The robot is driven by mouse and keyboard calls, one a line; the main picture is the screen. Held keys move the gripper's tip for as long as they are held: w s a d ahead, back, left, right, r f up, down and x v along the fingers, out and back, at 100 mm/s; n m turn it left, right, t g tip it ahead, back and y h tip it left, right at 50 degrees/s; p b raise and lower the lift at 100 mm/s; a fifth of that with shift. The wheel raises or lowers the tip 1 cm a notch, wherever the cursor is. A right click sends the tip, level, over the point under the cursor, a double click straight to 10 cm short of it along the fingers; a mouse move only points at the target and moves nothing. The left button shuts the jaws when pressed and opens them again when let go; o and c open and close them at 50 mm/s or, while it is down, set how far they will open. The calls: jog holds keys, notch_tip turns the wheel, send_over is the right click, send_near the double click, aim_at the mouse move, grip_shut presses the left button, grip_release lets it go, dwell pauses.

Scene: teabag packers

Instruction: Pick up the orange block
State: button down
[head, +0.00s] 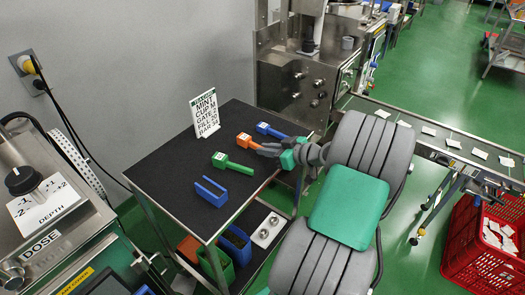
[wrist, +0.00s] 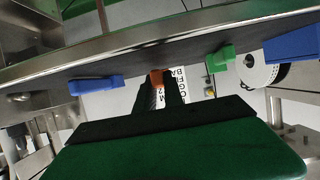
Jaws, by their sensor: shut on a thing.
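The orange block (head: 245,140) lies on the dark top of the cart (head: 166,154), between a green block and a blue block. My gripper (head: 262,149) reaches in from the right and is shut on the orange block's near end. In the wrist view the orange block (wrist: 156,77) shows between the two dark fingers (wrist: 158,94). Part of the block is hidden by the fingers. I cannot tell whether it is clear of the cart top.
A green block (head: 232,163) and a blue block (head: 270,130) lie on either side. A blue U-shaped piece (head: 211,191) is nearer the front. A white sign (head: 205,113) stands at the back. A conveyor (head: 430,130) and red crate (head: 485,240) are to the right.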

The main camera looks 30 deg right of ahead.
jog(key=s+r+p, duration=0.3)
jog(key=s+r, duration=0.8)
jog(key=s, duration=0.3)
jog(key=shift+a+r, duration=0.2)
jog(key=shift+r, duration=0.2)
